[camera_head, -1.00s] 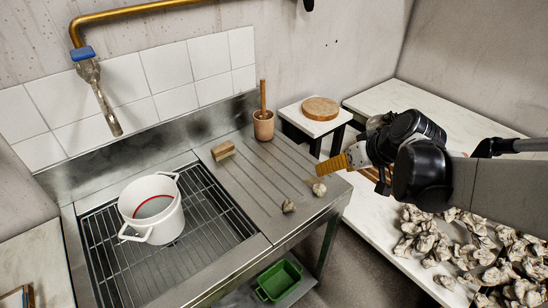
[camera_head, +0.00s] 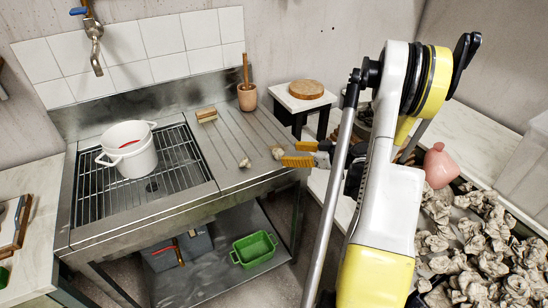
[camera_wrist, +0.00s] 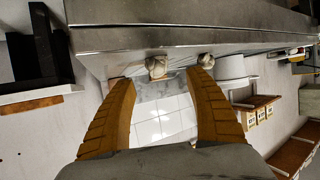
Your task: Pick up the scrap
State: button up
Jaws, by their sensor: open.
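Two small pale clay lumps lie on the ribbed steel drainboard, and I cannot tell which is the scrap. One lump (camera_head: 278,153) is near the right edge, right by my gripper's fingertips. The other lump (camera_head: 245,163) is farther left. My gripper (camera_head: 290,153) is open, with orange ridged fingers reaching in from the right, low over the board. In the wrist view, one lump (camera_wrist: 156,66) shows beyond and between the fingertips (camera_wrist: 158,80). A second lump (camera_wrist: 206,61) shows just beyond the right fingertip. Nothing is between the fingers.
A white pot (camera_head: 130,152) stands on the sink grate. A wooden block (camera_head: 206,115) and a clay mortar with pestle (camera_head: 247,98) stand at the drainboard's back. Many crumpled lumps (camera_head: 480,245) cover the right table. A green tub (camera_head: 254,249) is on the lower shelf.

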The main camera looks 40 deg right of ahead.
aim_at(282, 153)
jog(key=b+x, duration=0.1)
jog(key=x, duration=0.2)
jog(key=b+x, duration=0.1)
jog(key=x, duration=0.2)
jog(key=shift+d+f+b, duration=0.2)
jog(key=shift+d+b, duration=0.05)
jog(key=shift+b, duration=0.05)
jog(key=shift+w+a, duration=0.1)
jog(key=shift+w, duration=0.3)
jog(key=shift+s, duration=0.1)
jog(key=c, duration=1.3)
